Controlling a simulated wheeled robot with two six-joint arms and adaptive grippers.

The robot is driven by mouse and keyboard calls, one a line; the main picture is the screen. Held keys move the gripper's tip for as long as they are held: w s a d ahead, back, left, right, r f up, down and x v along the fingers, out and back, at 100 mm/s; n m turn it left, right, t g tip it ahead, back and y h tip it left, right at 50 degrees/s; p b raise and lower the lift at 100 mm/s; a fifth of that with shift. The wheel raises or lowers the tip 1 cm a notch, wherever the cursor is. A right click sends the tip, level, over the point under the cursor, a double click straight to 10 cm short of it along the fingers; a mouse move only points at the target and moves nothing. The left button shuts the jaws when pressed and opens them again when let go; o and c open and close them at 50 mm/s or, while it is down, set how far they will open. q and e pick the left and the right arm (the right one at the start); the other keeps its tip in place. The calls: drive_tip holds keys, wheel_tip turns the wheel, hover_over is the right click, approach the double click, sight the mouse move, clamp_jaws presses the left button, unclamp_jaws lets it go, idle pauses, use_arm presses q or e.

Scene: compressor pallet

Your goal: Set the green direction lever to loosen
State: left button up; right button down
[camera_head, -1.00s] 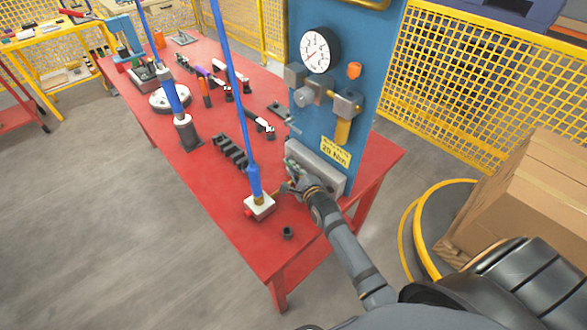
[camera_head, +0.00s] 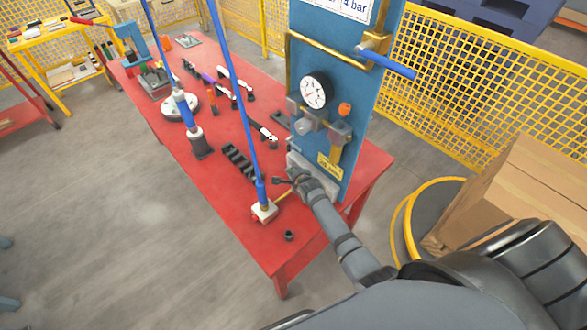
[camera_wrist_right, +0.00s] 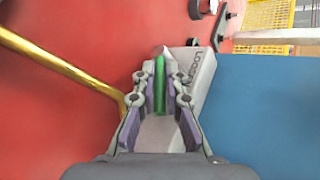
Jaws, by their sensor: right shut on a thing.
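The green direction lever (camera_wrist_right: 159,86) shows in the right wrist view between the two fingers of my right gripper (camera_wrist_right: 162,95), which is shut on it. The lever rises from a pale grey block with partly hidden lettering (camera_wrist_right: 199,68). In the head view my right gripper (camera_head: 291,178) is at the grey block at the foot of the blue panel (camera_head: 328,95), and the hand hides the lever there. My left gripper does not show.
The red table (camera_head: 225,215) carries a white-based fitting with a blue hose (camera_head: 264,211), a small dark socket (camera_head: 289,235) and a black rack (camera_head: 240,162). A brass pipe (camera_wrist_right: 65,65) runs close beside the right gripper. Cardboard boxes (camera_head: 520,190) stand at the right.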

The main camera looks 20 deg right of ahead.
drive_tip(key=shift+w+r+g+p, duration=0.15)
drive_tip(key=shift+r+g+p, duration=0.1)
drive_tip(key=shift+g+p, duration=0.3)
drive_tip(key=c, duration=1.7)
unclamp_jaws()
drive_tip(key=v, duration=1.2)
drive_tip(key=shift+a, duration=0.15)
drive_tip(key=shift+w, duration=0.1)
drive_tip(key=shift+c, duration=0.4)
